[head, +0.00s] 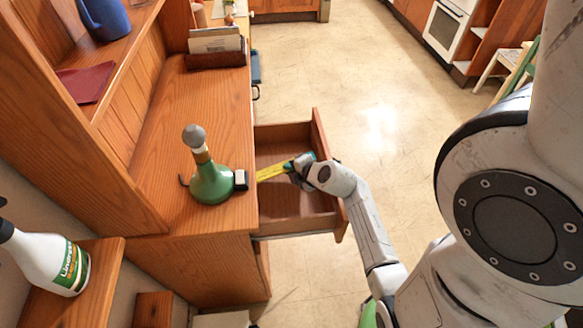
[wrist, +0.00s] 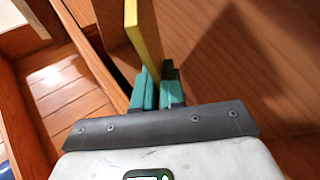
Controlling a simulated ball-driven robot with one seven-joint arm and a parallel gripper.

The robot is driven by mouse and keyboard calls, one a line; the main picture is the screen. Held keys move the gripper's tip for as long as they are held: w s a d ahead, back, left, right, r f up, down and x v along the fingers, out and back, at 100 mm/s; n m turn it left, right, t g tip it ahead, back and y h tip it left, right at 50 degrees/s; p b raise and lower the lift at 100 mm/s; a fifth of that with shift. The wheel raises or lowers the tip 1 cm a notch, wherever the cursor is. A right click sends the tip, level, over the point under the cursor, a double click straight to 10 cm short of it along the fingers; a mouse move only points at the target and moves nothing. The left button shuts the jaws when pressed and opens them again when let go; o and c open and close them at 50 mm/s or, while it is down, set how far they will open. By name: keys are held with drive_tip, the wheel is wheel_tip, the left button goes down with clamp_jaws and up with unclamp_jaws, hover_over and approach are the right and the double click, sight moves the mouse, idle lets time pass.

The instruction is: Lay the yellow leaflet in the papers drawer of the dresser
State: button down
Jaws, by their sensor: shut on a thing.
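The yellow leaflet (head: 271,171) shows in the head view as a thin strip over the open wooden drawer (head: 300,208) of the dresser (head: 222,135). My gripper (head: 299,168) is shut on one end of it. In the wrist view the leaflet (wrist: 146,40) stands edge-on between the teal fingertips of my gripper (wrist: 158,88). The wood of the drawer (wrist: 225,60) shows behind it there. My gripper is above or within the drawer; I cannot tell how far the leaflet is from the drawer floor. The drawer shows no other contents.
On the dresser top stand a green bottle (head: 212,182) with a grey stopper, a small dark-and-white block (head: 241,180) and a letter holder (head: 215,57). A white spray bottle (head: 50,258) stands on a lower shelf at the left. The floor (head: 350,80) beyond the drawer is clear.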

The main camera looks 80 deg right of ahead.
drive_tip(key=shift+f, duration=0.35)
drive_tip(key=c, duration=1.2)
unclamp_jaws()
drive_tip(key=shift+r, duration=0.1)
